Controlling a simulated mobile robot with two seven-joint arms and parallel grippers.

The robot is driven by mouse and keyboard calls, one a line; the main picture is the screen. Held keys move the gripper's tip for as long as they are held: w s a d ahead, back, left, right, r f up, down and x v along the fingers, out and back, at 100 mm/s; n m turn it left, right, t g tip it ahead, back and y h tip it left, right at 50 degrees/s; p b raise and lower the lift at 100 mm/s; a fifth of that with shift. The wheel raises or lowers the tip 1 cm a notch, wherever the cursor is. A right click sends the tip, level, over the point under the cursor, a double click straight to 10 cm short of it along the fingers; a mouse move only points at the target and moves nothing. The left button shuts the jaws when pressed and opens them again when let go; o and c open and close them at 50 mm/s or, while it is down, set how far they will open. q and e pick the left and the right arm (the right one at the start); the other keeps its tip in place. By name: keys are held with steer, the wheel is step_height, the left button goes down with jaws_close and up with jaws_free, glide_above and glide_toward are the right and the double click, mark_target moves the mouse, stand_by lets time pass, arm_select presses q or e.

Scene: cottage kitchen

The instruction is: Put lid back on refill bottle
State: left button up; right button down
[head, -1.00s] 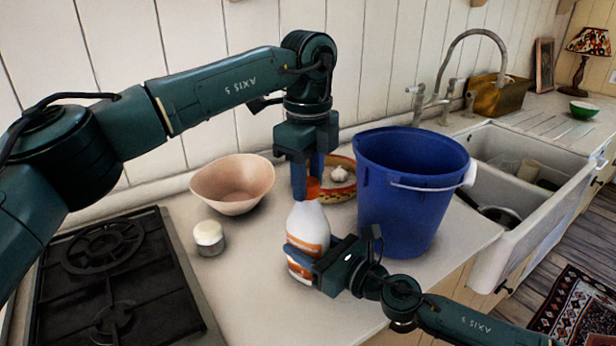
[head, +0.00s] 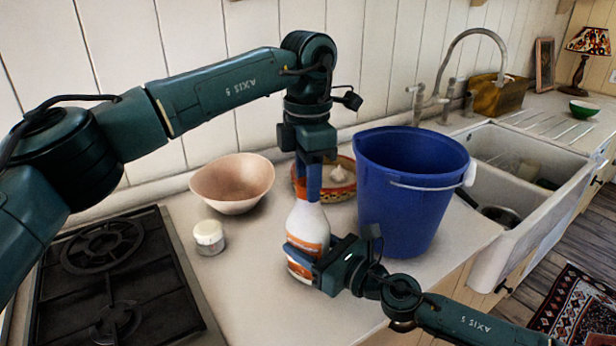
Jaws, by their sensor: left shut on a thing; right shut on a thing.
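The refill bottle (head: 308,226), white with orange markings, stands upright on the counter left of the blue bucket. My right gripper (head: 306,262) is shut on the bottle's lower body from the right side. My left gripper (head: 308,190) points down from above and is shut around the orange lid (head: 301,188) at the bottle's top. The lid is mostly hidden by the fingers, so I cannot tell how it sits on the neck.
The blue bucket (head: 407,205) stands close right of the bottle. A pink bowl (head: 232,183), a white-lidded jar (head: 209,238) and a patterned bowl with garlic (head: 341,192) are nearby. The gas hob (head: 105,280) is left; the sink (head: 535,215) is right.

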arm_select(q)
steer(key=m, duration=0.6)
steer(key=shift+m, duration=0.4)
steer(key=m, duration=0.7)
steer(key=o, duration=1.1)
steer(key=shift+r, duration=2.25)
steer(key=shift+c, duration=0.6)
